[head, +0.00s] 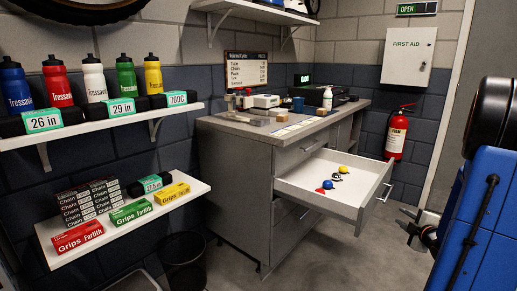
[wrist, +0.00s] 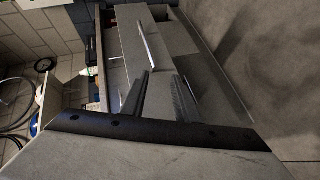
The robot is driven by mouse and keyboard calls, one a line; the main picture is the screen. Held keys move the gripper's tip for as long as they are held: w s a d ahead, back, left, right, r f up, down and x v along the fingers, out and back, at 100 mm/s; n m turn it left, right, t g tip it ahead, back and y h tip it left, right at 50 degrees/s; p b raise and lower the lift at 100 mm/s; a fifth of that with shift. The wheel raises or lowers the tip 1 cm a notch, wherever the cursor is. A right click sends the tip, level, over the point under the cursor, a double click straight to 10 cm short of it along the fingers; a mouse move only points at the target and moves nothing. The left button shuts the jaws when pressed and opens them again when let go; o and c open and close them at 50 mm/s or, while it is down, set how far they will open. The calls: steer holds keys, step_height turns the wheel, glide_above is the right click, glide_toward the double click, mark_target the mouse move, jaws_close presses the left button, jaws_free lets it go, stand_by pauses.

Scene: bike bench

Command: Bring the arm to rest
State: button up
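My gripper (head: 412,224) is low at the right in the head view, in front of the grey cabinet and apart from the open drawer. In the wrist view my gripper (wrist: 160,90) shows two dark fingers spread apart with nothing between them. Pale cabinet fronts with a bar handle (wrist: 147,43) lie beyond the fingertips, not visibly touched.
The white drawer (head: 292,183) stands pulled out, holding a yellow (head: 343,168), a blue (head: 325,180) and a red item. A fire extinguisher (head: 396,136) hangs on the wall behind. A dark bin (head: 184,255) stands at left. Floor between bin and gripper looks clear.

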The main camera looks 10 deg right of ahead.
steer(key=s+a+r+m+g+h, duration=0.15)
steer(key=a+r+m, duration=0.25)
steer(key=a, duration=0.6)
steer(key=s+a+r+m+g+y, duration=0.1)
steer(key=a+r+m+g, duration=0.25)
steer(key=a, duration=0.55)
steer(key=s+a+m+g+y, duration=0.4)
steer(key=s+a, duration=1.7)
steer(key=a, duration=0.2)
steer(key=shift+s+r, duration=0.3)
steer(key=shift+r, duration=0.15)
